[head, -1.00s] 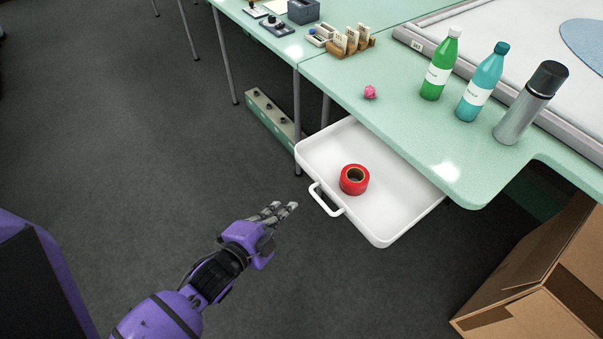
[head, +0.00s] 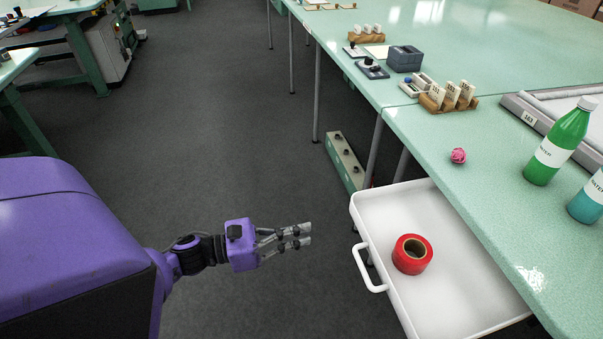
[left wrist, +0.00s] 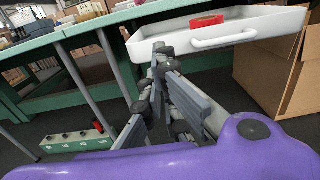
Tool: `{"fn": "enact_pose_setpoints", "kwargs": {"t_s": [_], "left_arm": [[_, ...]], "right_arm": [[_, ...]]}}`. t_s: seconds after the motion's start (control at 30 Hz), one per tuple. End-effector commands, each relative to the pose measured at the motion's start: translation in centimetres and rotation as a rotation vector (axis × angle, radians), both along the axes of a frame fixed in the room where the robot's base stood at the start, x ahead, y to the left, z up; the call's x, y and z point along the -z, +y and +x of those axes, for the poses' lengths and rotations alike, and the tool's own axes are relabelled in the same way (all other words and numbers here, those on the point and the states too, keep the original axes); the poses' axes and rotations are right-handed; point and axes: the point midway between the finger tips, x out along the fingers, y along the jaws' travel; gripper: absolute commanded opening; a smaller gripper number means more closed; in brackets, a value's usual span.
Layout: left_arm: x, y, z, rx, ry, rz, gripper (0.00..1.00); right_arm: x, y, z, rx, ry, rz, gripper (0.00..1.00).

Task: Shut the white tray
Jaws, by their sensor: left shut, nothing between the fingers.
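The white tray (head: 462,298) is pulled out from under the green table's edge at the right of the head view. Its handle (head: 366,270) is on the side facing my left gripper. A red tape roll (head: 412,254) lies in the tray. My left gripper (head: 309,235) is shut and empty, left of the handle and apart from it. In the left wrist view the tray (left wrist: 268,22) and its handle (left wrist: 224,41) show beyond the fingers (left wrist: 162,52), with the red roll (left wrist: 206,21) partly hidden by the tray wall. My right gripper is not in view.
The green table (head: 440,150) carries a pink crumpled ball (head: 458,156), a green bottle (head: 560,145), a teal bottle (head: 588,200) and wooden card holders. A box with knobs (head: 345,160) stands on the floor beneath. Floor around my left gripper is clear.

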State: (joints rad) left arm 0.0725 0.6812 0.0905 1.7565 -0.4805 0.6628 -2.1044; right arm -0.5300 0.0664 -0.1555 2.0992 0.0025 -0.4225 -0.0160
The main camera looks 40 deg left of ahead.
Motion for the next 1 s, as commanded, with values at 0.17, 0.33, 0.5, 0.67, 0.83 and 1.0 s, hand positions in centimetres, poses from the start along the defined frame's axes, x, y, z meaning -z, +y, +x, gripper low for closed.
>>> {"fn": "enact_pose_setpoints", "kwargs": {"t_s": [0.17,0.33,0.5,0.67,0.83,1.0], "left_arm": [[-0.2,-2.5,3.3,0.001,-0.002,0.0,0.0],[-0.2,-4.6,6.0,0.0,-0.001,-0.002,0.0],[-0.1,-5.9,7.7,-0.001,0.001,-0.003,0.0],[0.0,-6.5,8.4,-0.002,0.003,-0.002,0.0],[0.0,-6.5,8.5,-0.003,0.003,-0.002,0.0],[0.0,-6.5,8.5,-0.003,0.003,-0.002,0.0]], "right_arm": [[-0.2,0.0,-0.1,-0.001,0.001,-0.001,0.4],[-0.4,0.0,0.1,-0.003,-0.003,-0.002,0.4],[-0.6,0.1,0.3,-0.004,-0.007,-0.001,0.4],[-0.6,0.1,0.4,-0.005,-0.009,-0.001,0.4],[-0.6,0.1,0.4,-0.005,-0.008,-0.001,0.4],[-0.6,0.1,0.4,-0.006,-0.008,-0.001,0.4]]}}
